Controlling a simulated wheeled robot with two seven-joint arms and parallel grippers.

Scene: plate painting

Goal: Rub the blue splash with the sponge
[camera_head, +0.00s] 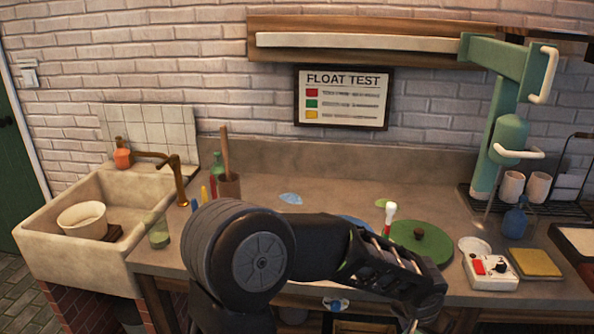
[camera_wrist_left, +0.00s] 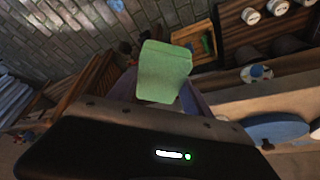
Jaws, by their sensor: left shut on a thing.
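The blue splash (camera_head: 290,198) is a small light-blue patch lying flat on the back of the counter, left of the sign. My left gripper (camera_head: 412,318) is at the counter's front edge, to the right of and well in front of the splash. In the left wrist view my left gripper (camera_wrist_left: 160,98) is shut on a pale green block, the sponge (camera_wrist_left: 163,70), which sticks out beyond the fingers. In the head view the sponge is mostly hidden or out of frame. My right gripper is not in view.
A pale green splash (camera_head: 383,202) lies further right. A green disc with a knob (camera_head: 420,243), a white-topped bottle (camera_head: 390,212), a control box (camera_head: 490,271) and a yellow pad (camera_head: 535,263) stand on the right. The sink (camera_head: 60,240) is left. The counter around the blue splash is clear.

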